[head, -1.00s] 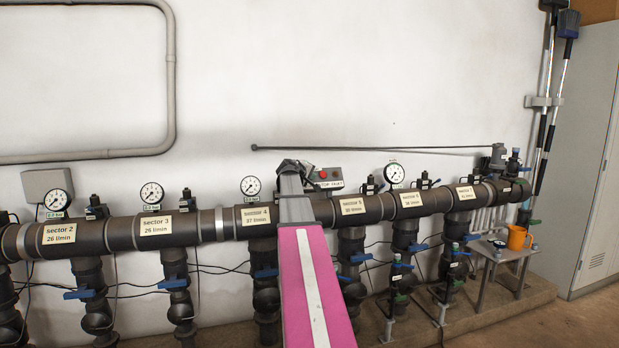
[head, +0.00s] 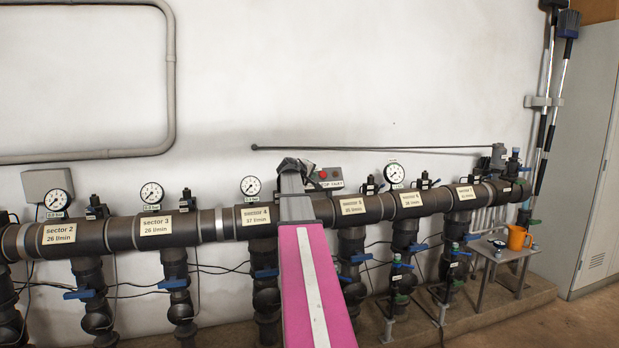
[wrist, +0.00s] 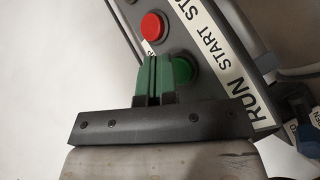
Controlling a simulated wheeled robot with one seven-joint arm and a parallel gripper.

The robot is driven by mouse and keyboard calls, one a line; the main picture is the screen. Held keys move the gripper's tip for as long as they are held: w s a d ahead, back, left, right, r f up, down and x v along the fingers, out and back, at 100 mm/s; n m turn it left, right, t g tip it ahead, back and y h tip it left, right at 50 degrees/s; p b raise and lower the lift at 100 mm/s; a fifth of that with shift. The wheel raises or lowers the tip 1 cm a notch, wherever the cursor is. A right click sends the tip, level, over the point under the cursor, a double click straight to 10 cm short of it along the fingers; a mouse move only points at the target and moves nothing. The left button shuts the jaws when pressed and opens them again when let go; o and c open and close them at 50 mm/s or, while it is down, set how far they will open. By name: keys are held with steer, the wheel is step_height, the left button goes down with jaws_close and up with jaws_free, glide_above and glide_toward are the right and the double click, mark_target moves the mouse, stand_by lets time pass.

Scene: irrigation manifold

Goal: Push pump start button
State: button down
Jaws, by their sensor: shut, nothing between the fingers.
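The pump control box (wrist: 206,81) is dark grey and fills the middle of the wrist view, tilted. It carries a red button (wrist: 153,27) and a green button (wrist: 183,70) beside a white strip reading STOP, START, RUN. My gripper (wrist: 154,60) is shut and empty. Its green fingertips overlap the left part of the green button in the wrist view; I cannot tell whether they touch it. In the head view the box shows its red button (head: 323,174), while my arm covers its left part. My gripper (head: 295,164) is a small dark shape there.
A thick dark manifold pipe (head: 190,222) with sector labels runs along the wall below the box. An orange mug (head: 516,238) sits on a small table at the right.

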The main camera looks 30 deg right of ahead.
steer(key=shift+s+r, duration=0.1)
steer(key=shift+s, duration=0.05)
steer(key=s+r, duration=0.1)
steer(key=s, duration=0.1)
steer(key=s+a+r, duration=0.1)
steer(key=s, duration=0.1)
steer(key=shift+r, duration=0.2)
stand_by(0.4)
stand_by(0.7)
steer(key=s+a+f+g+y, duration=0.1)
steer(key=s+a+f+y, duration=0.25)
steer(key=a+f, duration=0.95)
steer(key=s+a+f+g+y, duration=0.15)
steer(key=a+f+y, duration=0.25)
steer(key=a+f, duration=1)
steer(key=s+a+f+m+g+y, duration=0.1)
steer(key=s+a+f+g+y, duration=0.1)
steer(key=s+a+f, duration=0.6)
steer(key=s+a+f+g+y, duration=0.2)
steer(key=s+a+f, duration=0.6)
steer(key=f, duration=0.6)
steer(key=shift+s+a+m+y, duration=0.4)
steer(key=shift+s+y, duration=0.25)
steer(key=shift+s, duration=0.2)
